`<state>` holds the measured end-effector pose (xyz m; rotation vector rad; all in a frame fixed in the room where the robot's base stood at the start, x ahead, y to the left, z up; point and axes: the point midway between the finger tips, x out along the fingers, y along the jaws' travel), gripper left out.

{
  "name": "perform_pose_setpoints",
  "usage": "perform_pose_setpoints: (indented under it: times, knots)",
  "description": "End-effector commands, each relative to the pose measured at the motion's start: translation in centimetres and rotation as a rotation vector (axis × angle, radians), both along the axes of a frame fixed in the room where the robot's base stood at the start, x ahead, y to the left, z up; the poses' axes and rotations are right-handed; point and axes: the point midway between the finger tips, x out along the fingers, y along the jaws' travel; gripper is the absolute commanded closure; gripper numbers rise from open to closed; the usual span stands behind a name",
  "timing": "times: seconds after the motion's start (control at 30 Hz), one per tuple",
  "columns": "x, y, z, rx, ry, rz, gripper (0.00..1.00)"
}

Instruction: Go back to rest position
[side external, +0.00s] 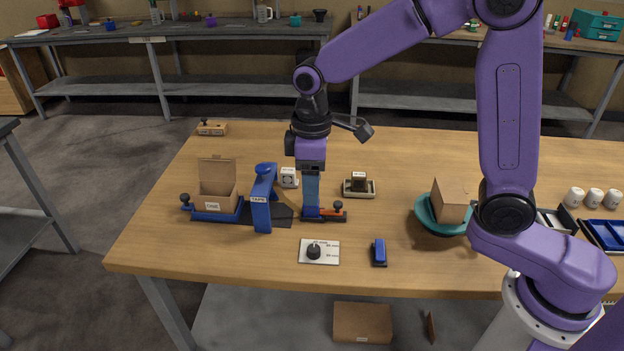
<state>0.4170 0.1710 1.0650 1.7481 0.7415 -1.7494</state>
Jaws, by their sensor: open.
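My gripper (311,205) points straight down over the middle of the wooden table (170,250). Its jaws are open. Its tips are low, at or just beside a small blue and orange tool (328,214); I cannot tell whether they touch it. My purple arm arches in from the right side of the table.
Left of my gripper stand a blue tape holder (262,205) and an open cardboard case (218,188) in a blue fixture. A dial plate (319,252) and blue block (379,252) lie in front. A teal bowl (427,215) holding a box is right.

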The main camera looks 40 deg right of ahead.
Motion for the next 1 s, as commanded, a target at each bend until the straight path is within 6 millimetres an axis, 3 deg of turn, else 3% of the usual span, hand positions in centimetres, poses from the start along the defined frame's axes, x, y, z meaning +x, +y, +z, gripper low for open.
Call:
perform_pose_setpoints:
  times: [0.27, 0.43, 1.0]
  knots:
    - [-0.1, 0.0, 0.0, 0.001, -0.001, 0.002, 0.42]
    - [-1.4, -0.3, 0.3, 0.002, -0.003, 0.022, 0.42]
    - [-11.8, -4.4, 1.3, 0.012, -0.012, 0.15, 0.42]
